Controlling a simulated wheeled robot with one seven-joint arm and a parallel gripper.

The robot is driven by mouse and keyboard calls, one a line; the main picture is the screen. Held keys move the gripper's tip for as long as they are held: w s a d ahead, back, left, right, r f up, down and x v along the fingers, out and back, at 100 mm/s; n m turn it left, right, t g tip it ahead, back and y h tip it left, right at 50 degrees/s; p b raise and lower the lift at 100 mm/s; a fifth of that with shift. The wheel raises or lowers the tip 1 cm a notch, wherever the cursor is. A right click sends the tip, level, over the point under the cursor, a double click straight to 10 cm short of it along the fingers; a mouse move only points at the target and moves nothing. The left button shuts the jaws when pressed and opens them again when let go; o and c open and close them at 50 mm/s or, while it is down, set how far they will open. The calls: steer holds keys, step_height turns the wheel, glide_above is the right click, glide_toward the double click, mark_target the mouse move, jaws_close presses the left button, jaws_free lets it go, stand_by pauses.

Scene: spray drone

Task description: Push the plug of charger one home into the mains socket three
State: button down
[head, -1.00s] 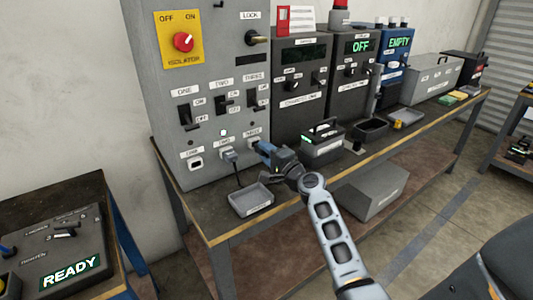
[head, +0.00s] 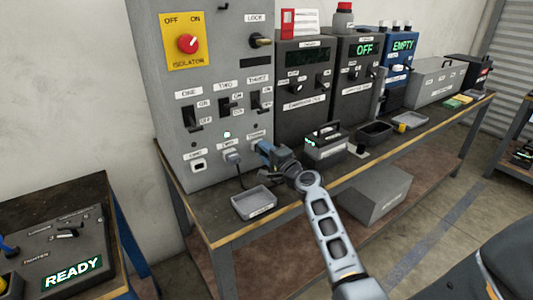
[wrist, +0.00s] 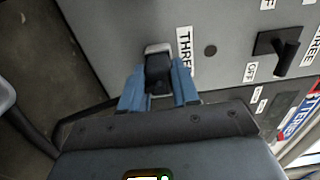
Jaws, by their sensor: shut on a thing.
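My gripper (wrist: 158,88) has its blue fingers shut on a dark plug (wrist: 157,72) in the wrist view. The plug's front is at the pale rim of mains socket three (wrist: 157,48), beside the label THREE. I cannot tell how deep the plug sits. In the head view my gripper (head: 268,152) is against the lower right of the grey mains cabinet (head: 204,100), and it hides most of the plug and socket.
A plug with a cable (head: 232,157) is at socket two, left of my gripper. Socket one (head: 198,165) looks empty. A grey tray (head: 254,203) lies below on the bench. A box with a handle (head: 326,145) stands close on the right.

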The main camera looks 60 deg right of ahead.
steer(key=c, duration=0.8)
jaws_free()
steer(key=shift+o, duration=0.2)
steer(key=v, duration=0.6)
steer(key=shift+s+f+b, duration=0.1)
steer(key=shift+b, duration=0.3)
steer(key=shift+v, duration=0.8)
